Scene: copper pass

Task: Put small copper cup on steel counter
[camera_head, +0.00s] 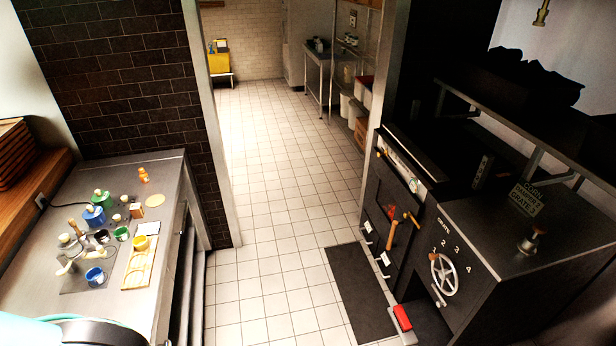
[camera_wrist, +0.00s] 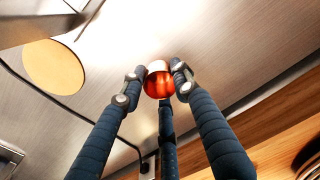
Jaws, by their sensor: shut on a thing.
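The small copper cup (camera_wrist: 159,84) is shiny and reddish, with a paler upper part. It sits between the dark blue padded fingers of my gripper (camera_wrist: 160,75) in the wrist view. The gripper is shut on it. Brushed steel of the steel counter (camera_wrist: 235,45) fills much of the background; I cannot tell whether the cup touches it. In the head view the steel counter (camera_head: 105,178) is at the left. I cannot make out my gripper or the held cup there.
Several coloured pots, a blue one (camera_head: 95,277) among them, crowd the counter's middle and front. A wooden ledge (camera_head: 35,190) borders the counter. A black stove (camera_head: 500,240) stands right.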

